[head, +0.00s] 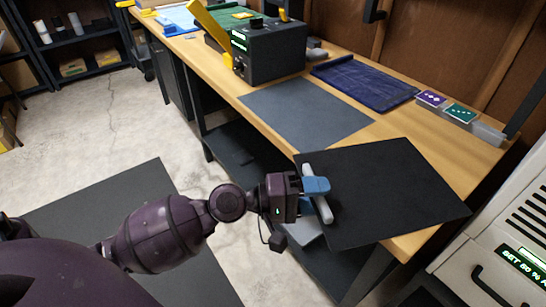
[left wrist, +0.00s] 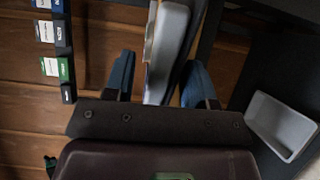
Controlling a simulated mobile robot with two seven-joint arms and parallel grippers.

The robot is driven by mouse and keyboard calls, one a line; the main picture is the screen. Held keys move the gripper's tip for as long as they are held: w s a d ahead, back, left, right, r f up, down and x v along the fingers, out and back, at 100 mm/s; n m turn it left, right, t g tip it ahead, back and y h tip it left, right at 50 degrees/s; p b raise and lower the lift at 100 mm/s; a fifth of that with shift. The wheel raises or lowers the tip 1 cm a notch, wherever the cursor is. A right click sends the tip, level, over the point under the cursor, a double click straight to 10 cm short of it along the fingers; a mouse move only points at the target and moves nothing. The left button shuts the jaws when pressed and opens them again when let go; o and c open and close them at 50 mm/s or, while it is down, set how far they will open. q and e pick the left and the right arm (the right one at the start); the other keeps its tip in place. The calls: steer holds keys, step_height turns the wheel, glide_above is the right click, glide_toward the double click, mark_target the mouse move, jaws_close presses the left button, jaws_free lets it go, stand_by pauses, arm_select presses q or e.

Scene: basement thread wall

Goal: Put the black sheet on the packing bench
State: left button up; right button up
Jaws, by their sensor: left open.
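The black sheet (head: 395,190) lies over the near right part of the packing bench (head: 400,132), with its near left part overhanging the front edge. A light grey bar (head: 318,195) runs along its left edge. My left gripper (head: 316,188) is at that edge, its blue fingers open. In the left wrist view, the pale bar (left wrist: 168,50) shows between the two spread blue fingers (left wrist: 157,85), with a gap on each side. My right gripper is not in view.
A dark grey mat (head: 305,112) lies flat on the bench, behind the sheet. A dark blue folded cloth (head: 365,82), a black device (head: 268,50) and small cards (head: 432,98) stand farther back. A white machine (head: 500,245) is at the right. A grey bin (left wrist: 282,125) shows in the wrist view.

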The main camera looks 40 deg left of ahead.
arm_select(q)
steer(key=v, duration=0.1)
steer(key=b+v, duration=0.1)
steer(key=v, duration=0.2)
steer(key=shift+s+f+b, duration=0.1)
steer(key=shift+f+b, duration=0.2)
steer(key=b+v, duration=0.1)
steer(key=v, duration=0.7)
steer(key=shift+r, duration=0.4)
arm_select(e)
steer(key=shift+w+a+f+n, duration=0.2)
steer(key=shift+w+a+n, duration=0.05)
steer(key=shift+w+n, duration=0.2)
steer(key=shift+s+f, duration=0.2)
